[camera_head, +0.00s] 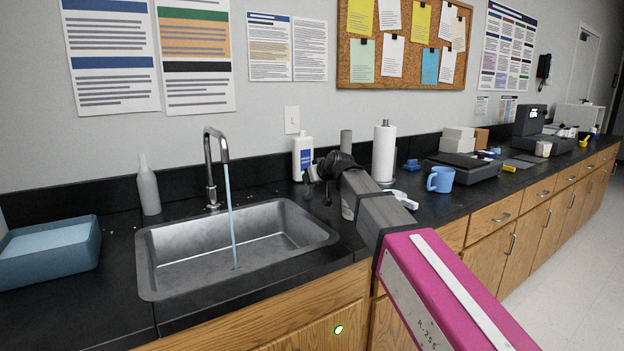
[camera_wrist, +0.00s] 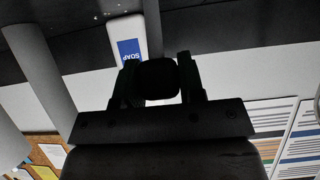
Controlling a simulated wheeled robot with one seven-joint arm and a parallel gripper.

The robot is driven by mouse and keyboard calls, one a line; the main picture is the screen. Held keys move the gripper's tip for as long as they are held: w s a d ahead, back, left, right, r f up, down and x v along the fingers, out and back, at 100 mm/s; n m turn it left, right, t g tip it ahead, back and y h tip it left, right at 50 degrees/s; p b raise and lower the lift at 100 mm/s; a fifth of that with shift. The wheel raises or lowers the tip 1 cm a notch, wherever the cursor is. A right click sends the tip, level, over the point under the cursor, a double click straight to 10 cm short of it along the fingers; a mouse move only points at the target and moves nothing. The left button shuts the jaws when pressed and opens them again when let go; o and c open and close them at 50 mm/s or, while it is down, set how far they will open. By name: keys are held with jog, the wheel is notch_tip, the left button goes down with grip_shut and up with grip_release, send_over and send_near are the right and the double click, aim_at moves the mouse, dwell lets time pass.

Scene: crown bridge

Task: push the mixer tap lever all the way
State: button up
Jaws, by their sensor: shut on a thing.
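The grey mixer tap (camera_head: 211,165) stands behind the steel sink (camera_head: 170,270), its curved spout over the basin. A thin stream of water (camera_head: 232,220) runs from the spout into the sink. I cannot clearly make out the lever near the tap's base. My gripper (camera_head: 311,176) is to the right of the tap, apart from it, close in front of the white soap bottle (camera_head: 302,150). In the wrist view my gripper (camera_wrist: 158,78) has its two fingers on either side of a dark rounded block (camera_wrist: 157,80). The soap bottle (camera_wrist: 127,45) shows behind it.
A grey bottle (camera_head: 148,188) and a blue tub (camera_head: 50,255) stand left of the sink. A paper towel roll (camera_head: 384,152) and a blue mug (camera_head: 440,180) stand to the right. The counter between the tap and soap bottle is mostly clear.

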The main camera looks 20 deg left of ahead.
jog(key=o, duration=0.9)
jog(key=shift+s, duration=0.1)
jog(key=shift+d, duration=0.1)
jog(key=v, duration=1)
jog(key=shift+s+d+r, duration=0.15)
jog(key=shift+s+d, duration=0.05)
jog(key=shift+d, duration=0.05)
jog(key=shift+d, duration=0.1)
